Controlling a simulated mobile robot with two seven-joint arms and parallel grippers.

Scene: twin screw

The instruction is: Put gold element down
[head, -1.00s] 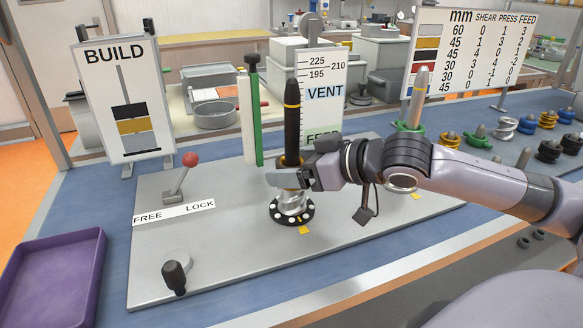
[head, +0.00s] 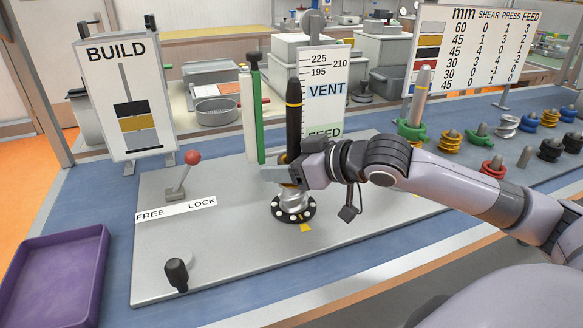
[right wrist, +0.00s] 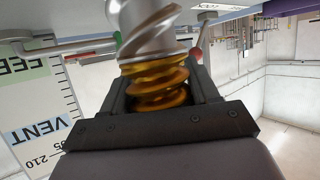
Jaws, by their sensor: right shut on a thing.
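The gold element (right wrist: 158,85) is a ribbed gold screw piece between the jaws of my right gripper (right wrist: 155,100) in the right wrist view. In the head view the right gripper (head: 283,176) is shut at the lower part of an upright shaft with a black pointed top (head: 293,115) and a yellow ring. The jaws mostly hide the gold element there. A silver screw element (head: 292,200) sits directly below, above a black flange (head: 280,213) with white dots. In the right wrist view the silver element (right wrist: 148,30) adjoins the gold one. My left gripper is not in view.
A grey plate (head: 230,260) carries a red-knobbed lever (head: 180,178) and a black knob (head: 176,274). A scale board (head: 325,85) and a green post (head: 257,115) stand close behind the shaft. A purple tray (head: 55,275) is at left; several coloured elements stand at right.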

